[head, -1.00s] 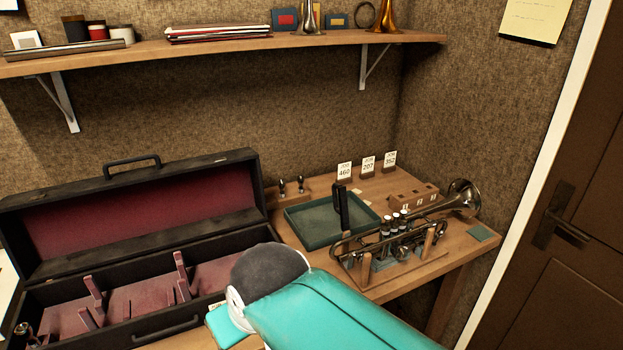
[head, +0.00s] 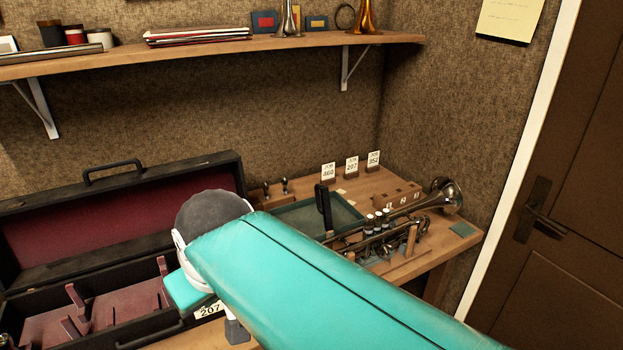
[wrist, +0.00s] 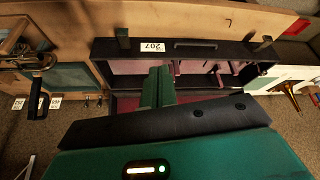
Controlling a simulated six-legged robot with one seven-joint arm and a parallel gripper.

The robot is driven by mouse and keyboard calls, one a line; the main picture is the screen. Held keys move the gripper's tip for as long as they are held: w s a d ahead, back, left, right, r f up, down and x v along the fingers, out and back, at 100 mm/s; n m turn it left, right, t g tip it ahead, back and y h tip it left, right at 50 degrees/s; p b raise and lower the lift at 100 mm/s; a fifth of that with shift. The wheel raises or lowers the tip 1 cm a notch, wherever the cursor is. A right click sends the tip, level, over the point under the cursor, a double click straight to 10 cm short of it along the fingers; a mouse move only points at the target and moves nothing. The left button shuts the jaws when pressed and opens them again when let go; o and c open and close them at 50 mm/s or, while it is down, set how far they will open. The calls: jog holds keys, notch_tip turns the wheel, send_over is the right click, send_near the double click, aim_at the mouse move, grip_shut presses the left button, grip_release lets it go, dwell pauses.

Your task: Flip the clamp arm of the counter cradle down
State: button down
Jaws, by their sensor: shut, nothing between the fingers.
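The counter cradle (head: 410,240) stands on the right end of the wooden counter with a silver trumpet (head: 440,200) lying in it. Its black clamp arm (head: 323,207) stands upright at the cradle's left side. The clamp arm also shows at the left of the wrist view (wrist: 38,102), beside part of the trumpet. My gripper (wrist: 158,82) is shut and empty, over the open case in the wrist view and well apart from the clamp arm. In the head view my turquoise arm hides the cradle's lower left part and most of my gripper.
An open black case (head: 115,195) with red lining and a 207 tag stands left of the cradle. A green tray (head: 345,215) lies behind the clamp arm. Job cards (head: 352,165) and a wooden block (head: 398,194) stand farther back. A shelf (head: 220,48) runs above.

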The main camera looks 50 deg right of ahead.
jog(key=w+d+r+g, duration=0.1)
jog(key=w+d+r, duration=0.4)
jog(key=w+d, duration=0.3)
jog(key=w+d+r+g, duration=0.2)
jog(key=w+d+r, duration=0.3)
jog(key=w+d, duration=0.3)
jog(key=w+d+f, duration=0.1)
jog(key=d, duration=1)
jog(key=w+d+f+m+g, duration=0.1)
jog(key=d, duration=1.1)
jog(key=shift+f+y, duration=0.4)
jog(key=shift+w+d, duration=0.1)
